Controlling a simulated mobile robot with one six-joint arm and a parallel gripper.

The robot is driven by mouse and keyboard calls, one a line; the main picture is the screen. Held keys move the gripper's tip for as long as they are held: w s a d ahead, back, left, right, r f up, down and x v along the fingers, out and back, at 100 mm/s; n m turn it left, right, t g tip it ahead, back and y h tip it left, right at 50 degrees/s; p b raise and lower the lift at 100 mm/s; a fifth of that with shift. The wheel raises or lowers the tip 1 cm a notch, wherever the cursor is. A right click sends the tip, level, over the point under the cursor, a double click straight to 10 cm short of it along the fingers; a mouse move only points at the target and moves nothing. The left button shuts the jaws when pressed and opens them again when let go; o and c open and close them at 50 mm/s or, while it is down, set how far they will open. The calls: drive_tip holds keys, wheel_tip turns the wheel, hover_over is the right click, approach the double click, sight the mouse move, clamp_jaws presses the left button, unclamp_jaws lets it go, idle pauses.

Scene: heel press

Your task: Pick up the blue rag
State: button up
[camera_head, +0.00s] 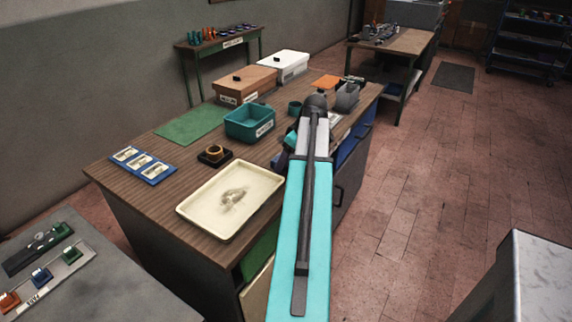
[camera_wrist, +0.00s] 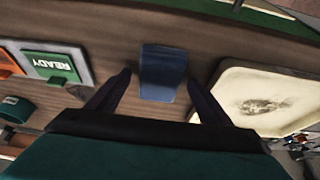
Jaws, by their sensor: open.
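The blue rag (camera_wrist: 163,72) lies on the brown wooden bench top in the wrist view, as a small, roughly rectangular folded piece. My gripper (camera_wrist: 160,80) is open, with one dark finger on each side of the rag and bare wood showing in both gaps. The fingers do not press on the rag. I cannot tell how high they are above the bench. In the head view my own arm covers most of that spot, so I cannot make out the rag clearly there.
A cream tray (camera_head: 187,209) lies close to the rag, to its right in the wrist view. A board with a green READY plate (camera_wrist: 50,65) is to its left. A teal bin (camera_head: 250,124) and a brown lidded box (camera_head: 245,84) stand farther along the bench.

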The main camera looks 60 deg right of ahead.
sight(288, 161)
drive_tip(key=shift+f, duration=0.25)
drive_tip(key=shift+c, duration=0.3)
drive_tip(key=c, duration=1.1)
drive_tip(key=shift+o, duration=0.2)
drive_tip(key=shift+r, duration=0.1)
drive_tip(key=shift+r+b, duration=0.5)
drive_tip(key=shift+r, duration=1.15)
drive_tip(key=s+d+r+b, duration=0.1)
drive_tip(key=s+d, duration=0.2)
drive_tip(key=s, duration=0.4)
drive_tip(key=s+d+r+b, duration=0.1)
drive_tip(key=s+d+b, duration=0.1)
drive_tip(key=s, duration=0.6)
drive_tip(key=shift+d, duration=0.4)
